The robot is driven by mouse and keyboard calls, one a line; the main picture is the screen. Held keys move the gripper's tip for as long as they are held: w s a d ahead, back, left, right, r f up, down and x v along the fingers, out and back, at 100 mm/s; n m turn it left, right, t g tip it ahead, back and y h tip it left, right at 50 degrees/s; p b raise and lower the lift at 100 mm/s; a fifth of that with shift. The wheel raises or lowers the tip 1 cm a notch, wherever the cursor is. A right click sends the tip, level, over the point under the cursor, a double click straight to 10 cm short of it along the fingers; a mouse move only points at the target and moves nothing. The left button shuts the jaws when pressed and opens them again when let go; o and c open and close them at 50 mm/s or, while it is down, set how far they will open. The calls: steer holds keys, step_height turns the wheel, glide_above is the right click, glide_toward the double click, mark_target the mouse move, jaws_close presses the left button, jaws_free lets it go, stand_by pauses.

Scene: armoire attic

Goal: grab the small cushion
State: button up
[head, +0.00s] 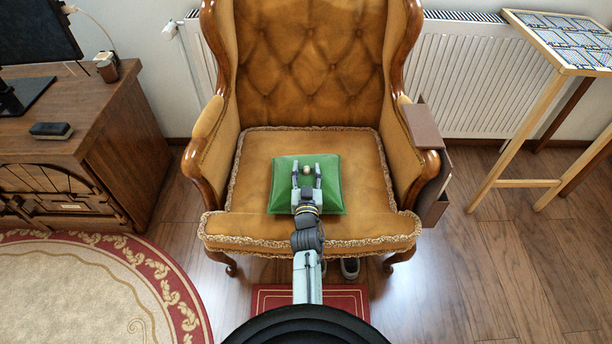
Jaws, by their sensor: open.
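The small cushion (330,176) is green and square and lies on the seat of the tan leather armchair (256,152). My gripper (307,166) is over the middle of the cushion with its two fingers spread apart. A small round golden thing (307,170) shows between the fingers; I cannot tell whether it is part of the cushion. I cannot tell whether the fingers touch the cushion. My gripper and arm hide part of the cushion's front and middle.
The chair's wooden-edged arms stand on both sides, with a brown organiser (423,125) over the right one. A wooden cabinet (100,110) is at left, a tile-topped table (565,40) at right. A radiator (470,80) is behind. Seat space around the cushion is clear.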

steer(key=shift+s, duration=0.15)
steer(key=shift+c, duration=0.4)
jaws_close()
steer(key=shift+r, duration=0.1)
stand_by(0.4)
